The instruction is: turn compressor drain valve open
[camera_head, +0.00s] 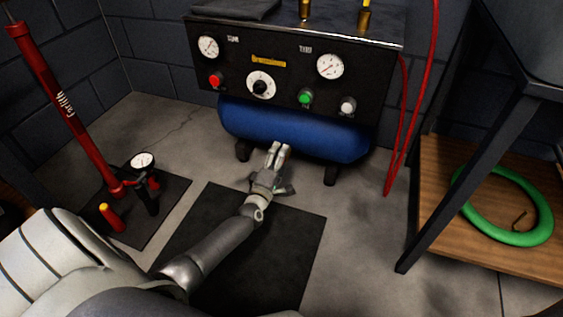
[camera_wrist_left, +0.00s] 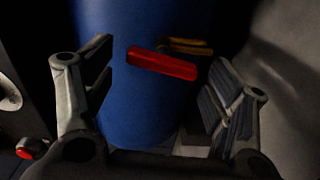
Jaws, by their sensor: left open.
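The compressor has a blue tank (camera_head: 290,128) under a black gauge panel (camera_head: 285,70). In the left wrist view the blue tank (camera_wrist_left: 140,110) fills the middle. The drain valve's red lever (camera_wrist_left: 162,64) lies across the front of the tank, tilted slightly down to the right, with a brass part (camera_wrist_left: 190,47) just behind it. My left gripper (camera_head: 278,148) reaches to the underside of the tank in the head view. In the wrist view my left gripper (camera_wrist_left: 158,85) is open, with a finger on each side of the lever and clear gaps. The valve is hidden in the head view.
A red floor pump (camera_head: 65,110) stands on a dark mat at the left. A red hose (camera_head: 405,120) hangs right of the compressor. A wooden shelf (camera_head: 440,190) with a green tyre (camera_head: 490,235) is at the right. A black floor mat (camera_head: 290,240) lies beneath my arm.

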